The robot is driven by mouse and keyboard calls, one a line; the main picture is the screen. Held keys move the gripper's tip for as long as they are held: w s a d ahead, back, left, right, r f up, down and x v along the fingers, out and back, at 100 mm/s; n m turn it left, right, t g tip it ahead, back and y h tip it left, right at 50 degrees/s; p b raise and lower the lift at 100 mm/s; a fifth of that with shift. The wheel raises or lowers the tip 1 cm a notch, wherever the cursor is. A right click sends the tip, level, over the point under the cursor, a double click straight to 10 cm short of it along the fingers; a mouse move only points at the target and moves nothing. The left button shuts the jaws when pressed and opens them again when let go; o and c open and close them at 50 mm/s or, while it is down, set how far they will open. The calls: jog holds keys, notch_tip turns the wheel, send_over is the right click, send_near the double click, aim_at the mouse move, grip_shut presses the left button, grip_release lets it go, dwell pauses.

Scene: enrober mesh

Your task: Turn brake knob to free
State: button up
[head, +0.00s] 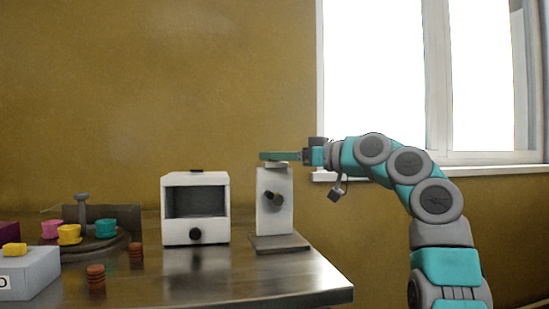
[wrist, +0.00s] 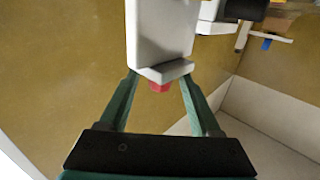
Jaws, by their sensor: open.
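A white upright unit (head: 274,215) stands on a grey base plate near the table's right end, with a dark round knob-like part (head: 273,198) on its front. My gripper (head: 265,156) is level at the top of this unit, pointing left. In the wrist view my gripper (wrist: 158,77) is open, its two green fingers on either side of a small red part (wrist: 159,87) below a white ledge (wrist: 165,71). The red part looks clear of both fingers. I cannot tell which part is the brake knob, or its setting.
A white box (head: 168,212) with a dark window and black front knob stands left of the unit. Farther left are a round tray (head: 72,254) with coloured cups, reddish-brown stacks (head: 96,279) and a grey box (head: 27,278). The table's front right (head: 290,279) is clear.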

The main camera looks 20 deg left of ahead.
jog(key=v, duration=0.6)
jog(key=shift+d+b, duration=0.3)
jog(key=shift+b, duration=0.15)
jog(key=w+d+f+m+t+h+p, duration=0.1)
jog(key=w+d+f+m+t+h, duration=0.1)
jog(key=w+d+f+m+h, duration=0.45)
jog(key=s+d+f+m+g+h+p, duration=0.1)
jog(key=s+d+f+m, duration=0.15)
jog(key=s+f, duration=0.35)
jog(key=s+d+f+m+h, duration=0.1)
jog(key=s+f+m+h, duration=0.15)
jog(key=f, duration=0.45)
jog(key=s+d+f+m+g+h, duration=0.1)
jog(key=s+d+f+g+h, duration=0.1)
jog(key=s+d+f, duration=0.5)
jog(key=s+d+f+m+g+h+p, duration=0.1)
jog(key=s+d+f, duration=0.5)
jog(key=s+f, duration=0.6)
jog(key=s+d+f+m+g+h, duration=0.2)
jog(key=s+d+f, duration=0.5)
jog(key=s, duration=1.4)
notch_tip(320, 180, down, 3)
jog(key=g+h, duration=0.1)
jog(key=h, duration=0.1)
jog(key=shift+d+g+h+p, duration=0.3)
jog(key=shift+d+g+p, duration=0.05)
jog(key=shift+g, duration=0.05)
